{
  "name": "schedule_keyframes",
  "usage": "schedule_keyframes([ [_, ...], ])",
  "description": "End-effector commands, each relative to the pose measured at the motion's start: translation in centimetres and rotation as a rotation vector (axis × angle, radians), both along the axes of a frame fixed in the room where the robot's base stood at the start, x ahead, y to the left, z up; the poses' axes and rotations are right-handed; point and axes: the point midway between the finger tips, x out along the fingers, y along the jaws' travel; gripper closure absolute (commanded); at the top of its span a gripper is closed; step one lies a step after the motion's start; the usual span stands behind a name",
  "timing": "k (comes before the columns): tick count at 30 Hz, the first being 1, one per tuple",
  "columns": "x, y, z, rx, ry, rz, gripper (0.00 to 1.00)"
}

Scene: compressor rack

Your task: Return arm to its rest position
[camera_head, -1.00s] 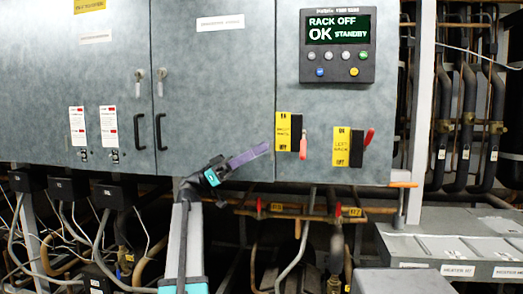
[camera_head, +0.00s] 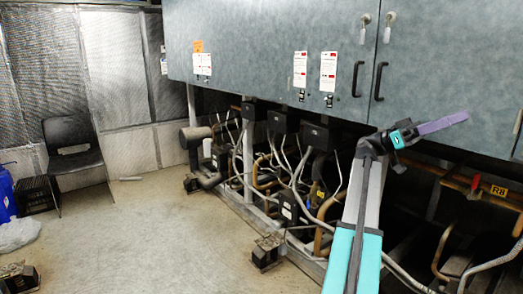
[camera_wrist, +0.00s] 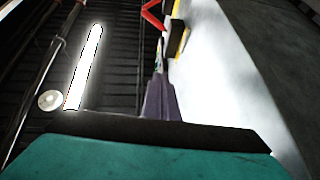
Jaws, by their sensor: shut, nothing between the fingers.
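My gripper (camera_head: 462,119) has purple fingers and is shut with nothing between them. In the head view my arm rises from the lower right. The gripper points right, in front of the lower edge of the grey cabinet (camera_head: 270,50); I cannot tell how far apart they are. In the wrist view the purple fingers (camera_wrist: 160,100) show closed together beyond a dark and teal part of my own arm.
Pipes and black boxes (camera_head: 283,120) fill the rack under the cabinet. A red tag and a yellow label (camera_head: 497,191) are at the right. A black chair (camera_head: 75,150) stands at the left wall. The floor (camera_head: 150,220) between is mostly open.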

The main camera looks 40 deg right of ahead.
Motion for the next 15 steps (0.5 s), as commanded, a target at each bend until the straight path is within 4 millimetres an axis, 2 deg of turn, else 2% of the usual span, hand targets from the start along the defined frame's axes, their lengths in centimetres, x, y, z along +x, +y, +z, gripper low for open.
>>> schedule_keyframes([
  [1,1.7,-0.3,-0.6,0.015,0.007,0.024,1.0],
  [8,9.6,-0.7,-4.9,0.084,0.043,0.132,1.0],
  [15,17.8,0.1,-11.4,0.193,0.055,0.265,1.0],
])
